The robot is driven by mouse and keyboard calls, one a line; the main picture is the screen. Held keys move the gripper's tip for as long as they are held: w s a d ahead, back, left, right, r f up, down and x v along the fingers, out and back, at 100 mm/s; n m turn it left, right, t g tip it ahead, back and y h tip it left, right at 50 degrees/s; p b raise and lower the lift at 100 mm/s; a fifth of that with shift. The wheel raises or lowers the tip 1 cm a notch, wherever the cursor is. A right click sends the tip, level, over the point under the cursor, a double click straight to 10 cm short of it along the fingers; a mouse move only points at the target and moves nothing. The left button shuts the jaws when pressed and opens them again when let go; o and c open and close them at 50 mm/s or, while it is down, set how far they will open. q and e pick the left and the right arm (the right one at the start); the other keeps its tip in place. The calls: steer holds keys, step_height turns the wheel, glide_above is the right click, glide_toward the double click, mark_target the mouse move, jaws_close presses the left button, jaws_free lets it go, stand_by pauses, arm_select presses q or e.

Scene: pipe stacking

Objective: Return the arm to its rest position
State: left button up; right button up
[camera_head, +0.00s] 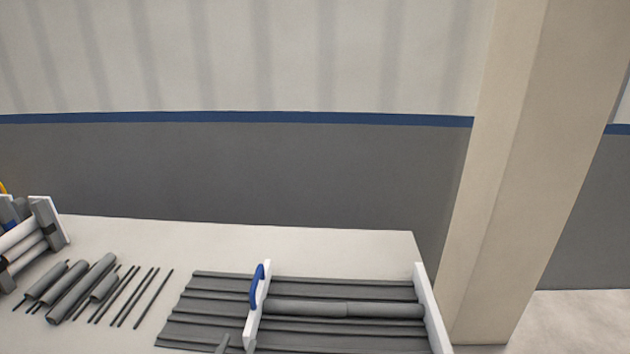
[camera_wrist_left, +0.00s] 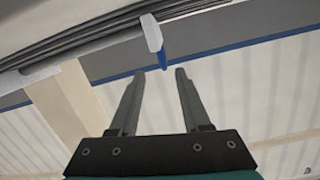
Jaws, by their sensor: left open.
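My left gripper (camera_wrist_left: 159,72) is open and empty in the left wrist view, its two fingers apart with nothing between them. A small grey tip (camera_head: 222,344) at the bottom edge of the head view may be one of its fingers; I cannot tell. Beyond the fingers in the wrist view is the white divider (camera_wrist_left: 151,32) with a blue handle. In the head view this divider (camera_head: 254,318) stands across the grooved grey rack (camera_head: 205,298). A grey pipe (camera_head: 310,309) lies in the rack right of the divider, with a seam along it. My right gripper is not in view.
The pale table (camera_head: 330,246) is clear along its back. Several loose grey pipes (camera_head: 84,288) and thin rods lie at the left. A white-ended holder with pipes (camera_head: 28,240) stands at the left edge. A white end plate (camera_head: 431,305) closes the rack's right side. A beige pillar (camera_head: 505,190) stands beyond.

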arm_select(q)
steer(key=s+f+g, duration=0.3)
steer(key=s+g, duration=1)
steer(key=s, duration=0.8)
step_height(320, 180, down, 22)
steer(key=a, duration=0.2)
steer(key=s+a+f, duration=0.2)
steer(key=s+f, duration=0.4)
steer(key=f, duration=0.1)
steer(key=s+a+f+g+y, duration=0.1)
steer(key=s+a+f, duration=0.2)
steer(key=s+f, duration=0.2)
steer(key=shift+s+a+f, duration=0.35)
steer(key=shift+s+f, duration=0.05)
steer(key=shift+f, duration=0.45)
